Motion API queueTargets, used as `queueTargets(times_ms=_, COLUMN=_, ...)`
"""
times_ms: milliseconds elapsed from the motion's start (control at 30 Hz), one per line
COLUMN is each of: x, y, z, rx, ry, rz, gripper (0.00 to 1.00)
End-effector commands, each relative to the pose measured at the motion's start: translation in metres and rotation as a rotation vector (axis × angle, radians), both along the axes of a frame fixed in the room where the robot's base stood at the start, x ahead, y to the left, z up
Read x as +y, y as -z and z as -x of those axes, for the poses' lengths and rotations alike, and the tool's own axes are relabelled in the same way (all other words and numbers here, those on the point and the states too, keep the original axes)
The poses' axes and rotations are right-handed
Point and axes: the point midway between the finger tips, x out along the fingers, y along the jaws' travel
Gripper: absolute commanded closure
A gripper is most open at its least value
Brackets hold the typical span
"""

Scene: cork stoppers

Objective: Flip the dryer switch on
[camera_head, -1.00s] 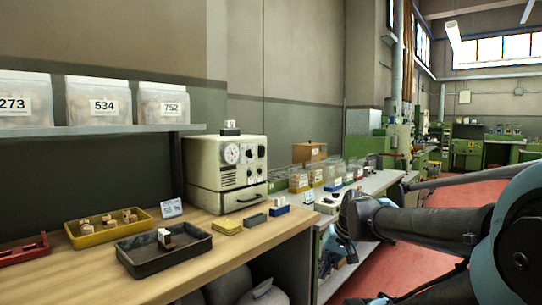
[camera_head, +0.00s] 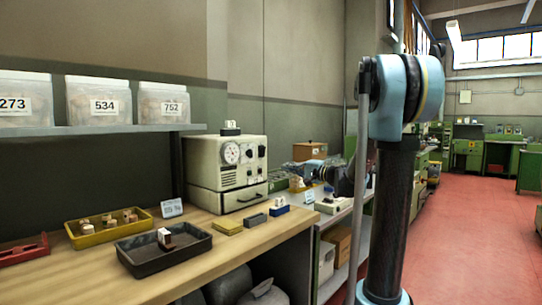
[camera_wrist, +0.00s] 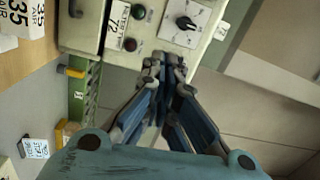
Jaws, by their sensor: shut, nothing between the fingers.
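The wrist view shows a pale control panel (camera_wrist: 150,42) with a black rotary knob (camera_wrist: 186,23), a green button (camera_wrist: 138,12) and a red button (camera_wrist: 130,44). My gripper (camera_wrist: 164,66) is shut and empty, its fingertips appearing at the panel's lower edge. Contact cannot be told. In the head view a cream cabinet (camera_head: 205,160) with a round dial and several knobs stands on the wooden bench. My gripper is small there, to the cabinet's right, and its fingers are unclear. I cannot tell whether the panel belongs to this cabinet.
A black tray (camera_head: 140,262) and a yellow tray (camera_head: 85,238) with cork pieces lie on the wooden bench (camera_head: 200,283). Small blocks lie before the cabinet. A shelf (camera_head: 60,134) holds numbered bins. The red floor (camera_head: 470,230) is open at right.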

Motion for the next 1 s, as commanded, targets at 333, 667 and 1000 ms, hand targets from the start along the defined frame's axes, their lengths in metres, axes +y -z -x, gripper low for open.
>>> queueTargets(times_ms=333, x=-0.016, y=-0.023, z=-0.048, rx=-0.012, ry=0.047, rz=-0.182, gripper=1.00)
queueTargets(times_ms=667, x=-0.016, y=-0.023, z=-0.049, rx=-0.012, ry=0.048, rz=-0.185, gripper=1.00)
queueTargets(times_ms=1000, x=0.011, y=-0.029, z=-0.069, rx=-0.012, ry=0.044, rz=-0.183, gripper=1.00)
